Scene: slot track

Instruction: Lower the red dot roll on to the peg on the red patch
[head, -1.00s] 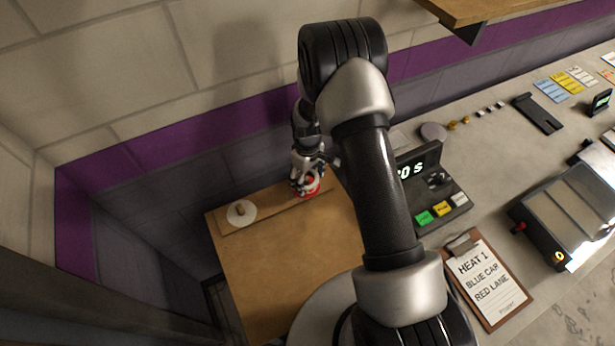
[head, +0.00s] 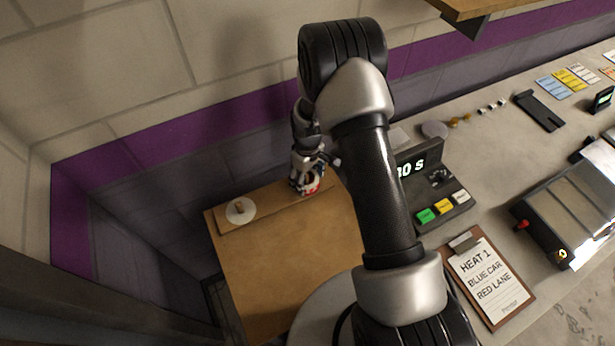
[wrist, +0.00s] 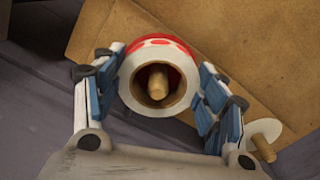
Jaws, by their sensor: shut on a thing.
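The red dot roll (wrist: 160,46), white with red dots on its side, sits between the two blue-padded fingers of my gripper (wrist: 158,72) in the wrist view. My gripper is shut on it. A wooden peg (wrist: 158,82) shows through the roll's open bore, so the roll lies in line over it. I cannot tell how far the peg reaches into the bore. In the head view my gripper (head: 306,178) is at the board's far right, with red showing beneath it. The red patch cannot be told apart from the roll.
A second wooden peg stands on a white round patch (head: 240,212) at the left of the brown board (head: 285,255). The wall rises close behind. A timer box with coloured buttons (head: 440,195) and a clipboard (head: 490,280) lie on the right bench.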

